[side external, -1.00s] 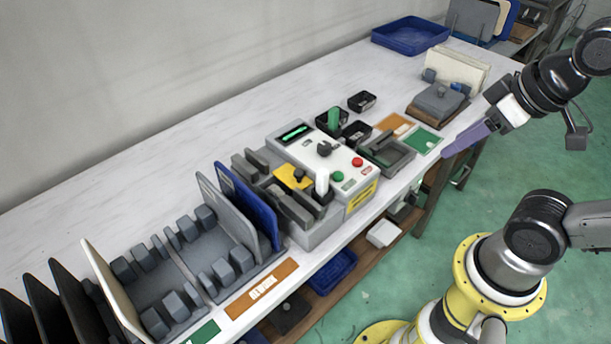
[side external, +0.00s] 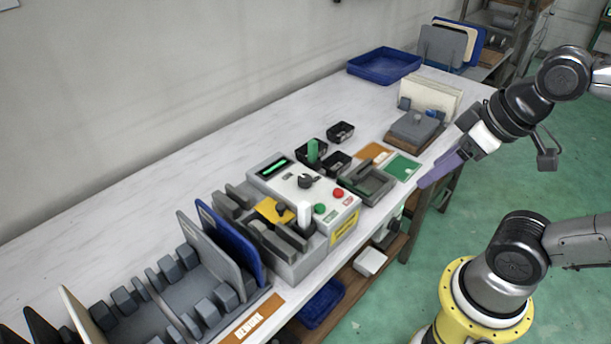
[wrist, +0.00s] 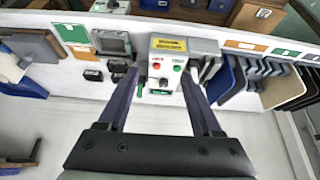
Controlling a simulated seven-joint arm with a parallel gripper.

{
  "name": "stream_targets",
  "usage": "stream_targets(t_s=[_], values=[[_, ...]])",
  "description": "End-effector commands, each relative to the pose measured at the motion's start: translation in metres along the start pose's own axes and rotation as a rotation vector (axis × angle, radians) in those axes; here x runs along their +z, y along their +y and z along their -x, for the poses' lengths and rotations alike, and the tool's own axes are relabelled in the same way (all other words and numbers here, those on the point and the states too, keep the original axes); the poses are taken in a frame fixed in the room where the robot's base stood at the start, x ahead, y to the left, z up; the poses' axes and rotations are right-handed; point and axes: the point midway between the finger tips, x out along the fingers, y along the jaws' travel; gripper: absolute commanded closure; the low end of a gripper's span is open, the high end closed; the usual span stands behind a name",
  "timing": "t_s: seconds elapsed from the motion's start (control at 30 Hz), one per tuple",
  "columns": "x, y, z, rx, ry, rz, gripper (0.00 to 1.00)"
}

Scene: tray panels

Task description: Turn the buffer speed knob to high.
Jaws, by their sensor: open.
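The dark buffer speed knob (side external: 305,181) sits on top of a light grey control box (side external: 270,178), between a green-lit display and the red and green buttons. The knob also shows in the wrist view (wrist: 163,82), between my finger lines; its setting is too small to read. My gripper (side external: 424,184) has long purple fingers and hangs past the front edge of the bench, right of the box and apart from it. In the wrist view my gripper (wrist: 160,76) is open and empty, its fingers appearing either side of the box.
A white-handled lever (side external: 304,213) stands at the box's front left. A blue panel (side external: 230,243) and grey rack (side external: 185,290) are left of it. Small black bins (side external: 340,132), a grey frame (side external: 367,183) and a grey block (side external: 415,127) lie to the right.

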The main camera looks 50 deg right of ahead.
Motion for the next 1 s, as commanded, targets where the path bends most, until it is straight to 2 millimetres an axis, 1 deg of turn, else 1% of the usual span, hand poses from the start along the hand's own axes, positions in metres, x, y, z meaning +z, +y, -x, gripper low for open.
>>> stream_targets(t_s=[0.13, 0.23, 0.27, 0.4, 0.57, 0.67, 0.7, 0.77, 0.8, 0.87, 0.9, 0.97, 1.0], values=[[0.002, 0.0, 0.002, 0.0, -0.014, 0.093, 0.28], [-0.011, 0.001, 0.013, 0.002, 0.001, 0.208, 0.28], [-0.016, 0.001, 0.017, 0.002, -0.001, 0.246, 0.28], [-0.05, 0.0, 0.028, -0.005, -0.03, 0.431, 0.28], [-0.092, -0.001, 0.029, -0.025, -0.078, 0.611, 0.28], [-0.121, -0.003, 0.022, -0.046, -0.119, 0.728, 0.28], [-0.134, -0.004, 0.018, -0.057, -0.138, 0.774, 0.28], [-0.152, -0.005, 0.009, -0.076, -0.166, 0.841, 0.28], [-0.164, -0.007, 0.001, -0.089, -0.185, 0.881, 0.28], [-0.18, -0.009, -0.011, -0.109, -0.213, 0.938, 0.28], [-0.19, -0.011, -0.021, -0.124, -0.232, 0.971, 0.28], [-0.204, -0.014, -0.037, -0.144, -0.26, 1.011, 0.28], [-0.212, -0.015, -0.049, -0.159, -0.28, 1.034, 0.28]])
